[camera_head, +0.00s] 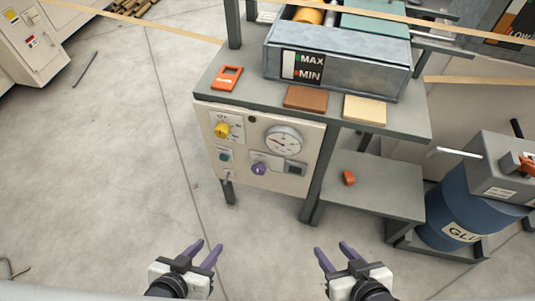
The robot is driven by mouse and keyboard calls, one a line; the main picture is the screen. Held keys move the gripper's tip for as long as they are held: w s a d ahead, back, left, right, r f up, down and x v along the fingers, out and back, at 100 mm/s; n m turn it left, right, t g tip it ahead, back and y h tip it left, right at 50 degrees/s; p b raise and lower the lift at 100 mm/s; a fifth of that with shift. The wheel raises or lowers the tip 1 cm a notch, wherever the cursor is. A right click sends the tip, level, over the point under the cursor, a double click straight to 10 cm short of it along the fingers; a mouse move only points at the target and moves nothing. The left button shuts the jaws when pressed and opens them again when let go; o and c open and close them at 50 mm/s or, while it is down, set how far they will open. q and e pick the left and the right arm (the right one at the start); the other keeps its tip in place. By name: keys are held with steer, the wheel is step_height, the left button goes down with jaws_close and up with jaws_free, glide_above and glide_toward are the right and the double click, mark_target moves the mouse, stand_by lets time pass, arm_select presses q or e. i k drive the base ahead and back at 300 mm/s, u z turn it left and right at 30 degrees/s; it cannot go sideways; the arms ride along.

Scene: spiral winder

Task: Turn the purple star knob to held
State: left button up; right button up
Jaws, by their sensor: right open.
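The purple star knob (258,169) is on the lower middle of the cream control panel (230,179) on the front of the machine bench. The lettering around it is too small to read. My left gripper (206,247) is open and empty, low in the view, below and left of the knob. My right gripper (333,250) is open and empty, below and right of the knob. Both are well apart from the panel.
The panel also has a yellow knob (222,130), a round gauge (283,140) and a small dark display (295,169). A lower shelf (385,190) with an orange block (348,178) and a blue glue drum (447,207) stand at right. The floor before the panel is clear.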

mark_target(259, 169)
steer(key=k, duration=0.5)
steer(key=u, duration=2.3)
steer(key=i, duration=1.45)
steer(key=z, duration=2.3)
